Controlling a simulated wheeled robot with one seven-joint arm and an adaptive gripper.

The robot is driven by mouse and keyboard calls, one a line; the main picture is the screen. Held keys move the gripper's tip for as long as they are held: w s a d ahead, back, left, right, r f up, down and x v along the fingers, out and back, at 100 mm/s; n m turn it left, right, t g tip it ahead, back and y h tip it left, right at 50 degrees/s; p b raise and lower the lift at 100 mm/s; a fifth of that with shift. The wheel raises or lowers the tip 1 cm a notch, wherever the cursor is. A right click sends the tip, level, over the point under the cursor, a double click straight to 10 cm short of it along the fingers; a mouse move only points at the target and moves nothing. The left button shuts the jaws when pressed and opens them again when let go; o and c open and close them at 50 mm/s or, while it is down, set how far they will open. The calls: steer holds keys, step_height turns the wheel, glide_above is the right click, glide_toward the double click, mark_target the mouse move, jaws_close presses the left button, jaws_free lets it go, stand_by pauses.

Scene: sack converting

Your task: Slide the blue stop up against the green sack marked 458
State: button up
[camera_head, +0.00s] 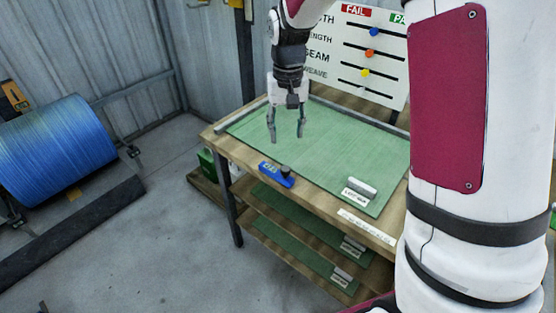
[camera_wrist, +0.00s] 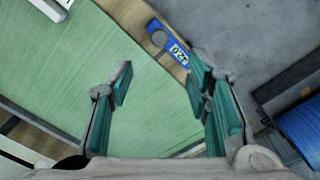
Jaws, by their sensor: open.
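The blue stop (camera_head: 275,175), with a dark round knob and a small label, sits on the front wooden edge of the bench. It also shows in the wrist view (camera_wrist: 168,42), near the right fingertip. A green sack (camera_head: 320,155) lies flat on the bench top, behind the stop; its paper label (camera_head: 357,195) is too small to read as 458. Green sheets also lie on the middle shelf (camera_head: 290,213) and the bottom shelf (camera_head: 290,248), with unreadable labels. My gripper (camera_head: 286,137) is open and empty above the top sack, fingers pointing down.
A white board (camera_head: 365,55) with coloured knobs stands behind the bench. A blue roll (camera_head: 55,150) stands on the left. The floor between the roll and the bench is mostly clear.

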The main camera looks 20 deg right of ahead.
mark_target(286, 168)
step_height(286, 168, down, 13)
steer(key=shift+r+p, duration=0.2)
steer(key=shift+p, duration=0.1)
steer(key=shift+d, duration=0.1)
jaws_close()
